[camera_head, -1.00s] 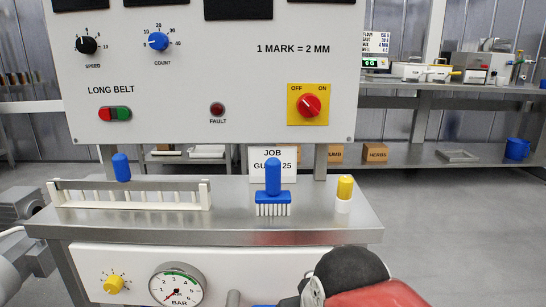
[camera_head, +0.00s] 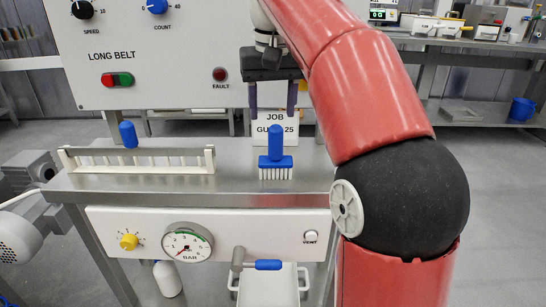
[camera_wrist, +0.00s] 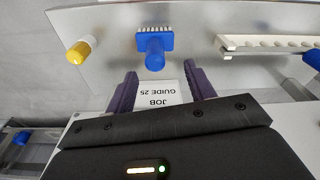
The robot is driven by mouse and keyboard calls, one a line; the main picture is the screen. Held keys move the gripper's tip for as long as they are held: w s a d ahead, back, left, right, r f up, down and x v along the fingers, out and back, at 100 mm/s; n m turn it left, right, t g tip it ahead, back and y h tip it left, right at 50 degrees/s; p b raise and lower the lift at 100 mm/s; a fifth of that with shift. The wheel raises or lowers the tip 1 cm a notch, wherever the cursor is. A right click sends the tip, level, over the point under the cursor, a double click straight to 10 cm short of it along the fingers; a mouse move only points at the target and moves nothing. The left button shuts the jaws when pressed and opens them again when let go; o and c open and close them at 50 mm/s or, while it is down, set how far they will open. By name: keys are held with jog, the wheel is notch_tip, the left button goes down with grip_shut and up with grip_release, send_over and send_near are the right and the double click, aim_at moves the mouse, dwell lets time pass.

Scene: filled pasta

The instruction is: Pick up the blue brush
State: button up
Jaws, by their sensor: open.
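The blue brush (camera_head: 275,155) stands upright on the steel shelf, white bristles down and its rounded blue handle up. It also shows in the wrist view (camera_wrist: 154,42), beyond the fingertips and about midway between them. My gripper (camera_head: 272,112) is open and empty, with its two purple fingers pointing down. It hangs above and behind the brush, in front of the job card. In the wrist view my gripper's fingers (camera_wrist: 160,80) are spread apart, and neither touches the brush.
A white slotted rack (camera_head: 140,160) lies left of the brush, with a blue-capped thing (camera_head: 128,134) behind it. A yellow-topped white bottle (camera_wrist: 77,51) stands on the shelf on the brush's other side. The job card (camera_head: 275,128) and the control panel (camera_head: 170,70) stand behind.

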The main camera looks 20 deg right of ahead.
aim_at(276, 126)
jog(key=shift+w+d+f+b, duration=0.15)
jog(key=shift+w+f+b, duration=0.1)
jog(key=shift+f, duration=1)
jog(key=shift+w+d+f+b, duration=0.15)
jog(key=shift+d+f+b, duration=0.05)
jog(key=shift+f, duration=1.05)
jog(key=shift+w+d+f+b, duration=0.15)
jog(key=shift+w+f+b, duration=0.1)
jog(key=shift+f, duration=1)
jog(key=shift+c, duration=0.4)
jog(key=c, duration=1)
